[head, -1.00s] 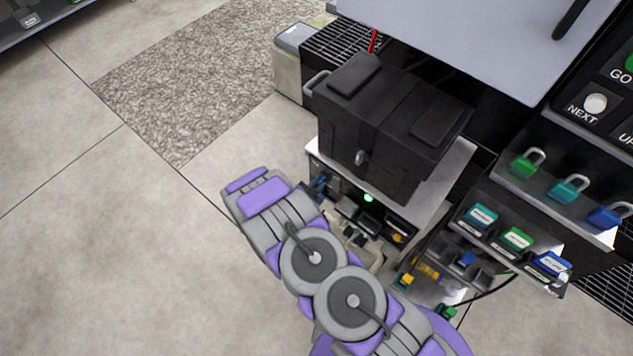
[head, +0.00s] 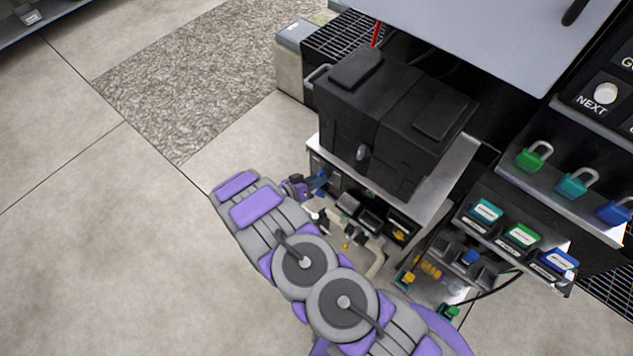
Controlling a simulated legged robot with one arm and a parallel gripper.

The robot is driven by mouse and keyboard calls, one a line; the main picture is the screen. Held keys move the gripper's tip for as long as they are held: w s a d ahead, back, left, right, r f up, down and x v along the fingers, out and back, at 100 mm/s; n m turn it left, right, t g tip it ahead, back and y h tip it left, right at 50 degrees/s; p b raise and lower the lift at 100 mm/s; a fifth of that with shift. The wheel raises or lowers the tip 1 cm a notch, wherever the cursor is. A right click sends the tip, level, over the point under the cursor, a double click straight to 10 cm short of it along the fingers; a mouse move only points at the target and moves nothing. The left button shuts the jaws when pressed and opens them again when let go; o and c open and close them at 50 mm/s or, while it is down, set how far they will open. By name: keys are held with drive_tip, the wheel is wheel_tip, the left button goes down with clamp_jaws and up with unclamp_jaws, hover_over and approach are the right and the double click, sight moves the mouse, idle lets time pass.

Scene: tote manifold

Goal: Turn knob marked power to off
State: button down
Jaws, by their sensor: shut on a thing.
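My gripper (head: 306,187), small and partly hidden by my purple and grey arm, is at the left end of the panel (head: 318,160) under the black case. It is shut on a small blue part (head: 319,180), which looks like the knob. The fingertips are too small to see clearly. No "power" or "off" marking can be read at this size, and I cannot tell which way the knob points. No green light shows on the panel front.
A black latched case (head: 395,125) sits on top of the unit. Black modules (head: 372,218) and pipework (head: 376,262) lie right of my gripper. Padlocks (head: 572,184) and labelled boxes (head: 522,236) stand farther right. The floor at left is clear.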

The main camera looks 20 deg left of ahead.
drive_tip(key=shift+w+a+n+h+b, duration=0.15)
drive_tip(key=shift+a+n+h+b, duration=0.25)
drive_tip(key=shift+n, duration=0.5)
drive_tip(key=c, duration=1.1)
unclamp_jaws()
drive_tip(key=shift+d, duration=0.1)
drive_tip(key=p+v, duration=0.3)
drive_tip(key=v, duration=1.4)
drive_tip(key=shift+a+f+p, duration=0.3)
drive_tip(key=shift+a+p, duration=0.05)
drive_tip(key=shift+p, duration=0.05)
